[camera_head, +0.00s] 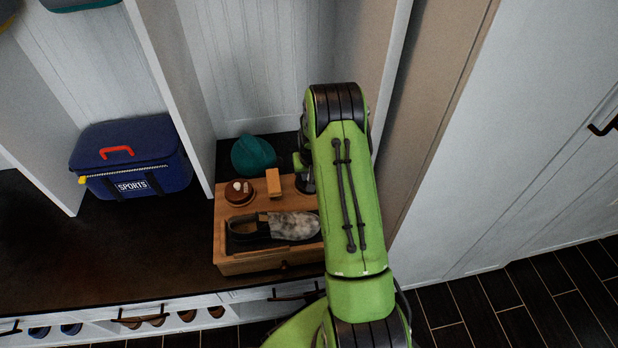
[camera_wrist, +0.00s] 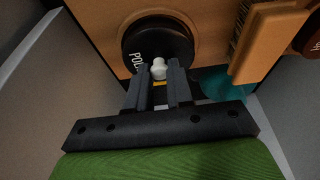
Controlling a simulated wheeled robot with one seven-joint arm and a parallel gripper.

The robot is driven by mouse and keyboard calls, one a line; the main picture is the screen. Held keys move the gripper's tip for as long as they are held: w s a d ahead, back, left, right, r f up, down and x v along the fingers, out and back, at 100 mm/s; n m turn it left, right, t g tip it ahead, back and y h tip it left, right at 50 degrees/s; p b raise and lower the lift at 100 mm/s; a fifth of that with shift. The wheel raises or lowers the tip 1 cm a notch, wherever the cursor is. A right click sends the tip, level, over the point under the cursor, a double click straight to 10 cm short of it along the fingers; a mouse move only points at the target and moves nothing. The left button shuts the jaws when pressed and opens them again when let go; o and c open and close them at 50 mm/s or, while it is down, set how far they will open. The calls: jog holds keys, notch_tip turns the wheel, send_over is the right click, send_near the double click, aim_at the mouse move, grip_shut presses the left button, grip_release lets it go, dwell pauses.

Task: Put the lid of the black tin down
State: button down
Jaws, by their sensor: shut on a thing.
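In the wrist view, the black tin's lid (camera_wrist: 172,33) is a round black disc with pale lettering and a white knob (camera_wrist: 158,67). My gripper (camera_wrist: 159,72) is shut on this knob, with one dark finger on each side. The lid is over the top of the wooden box (camera_wrist: 95,18). I cannot tell whether it touches the tin; the tin's body is hidden below it. In the head view, my green arm covers most of the gripper and this corner of the box (camera_head: 232,262).
On the box are a wooden brush (camera_head: 273,182), a brown round tin (camera_head: 240,196) with a white knob, and a shoe (camera_head: 290,226). A teal item (camera_head: 253,156) lies behind. A blue sports bag (camera_head: 135,160) stands left beyond a divider. The bench left of the box is clear.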

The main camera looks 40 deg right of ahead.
notch_tip(320, 180, up, 10)
jog(key=p, duration=0.3)
jog(key=s+a+r+n+p, duration=0.1)
jog(key=s+a+p, duration=0.1)
jog(key=a, duration=0.5)
jog(key=s+a+r+n+y+p, duration=0.1)
jog(key=s+a+n+p, duration=0.1)
jog(key=a+p, duration=0.3)
jog(key=s+a+r+n+p, duration=0.2)
jog(key=a+p, duration=0.2)
jog(key=a, duration=0.6)
jog(key=shift+s+a, duration=0.25)
jog(key=w+d+f+m+b, duration=0.1)
jog(key=w+d+b, duration=0.1)
jog(key=d, duration=0.5)
jog(key=w+d+f+m+b, duration=0.1)
jog(key=w+d+m+b, duration=0.1)
jog(key=d+b, duration=0.3)
jog(key=w+d+f+m+h+b, duration=0.1)
jog(key=d+b, duration=0.3)
jog(key=d, duration=0.6)
jog(key=shift+w+d+f+m, duration=0.3)
jog(key=shift+w+f+m, duration=0.2)
jog(key=shift+w, duration=0.25)
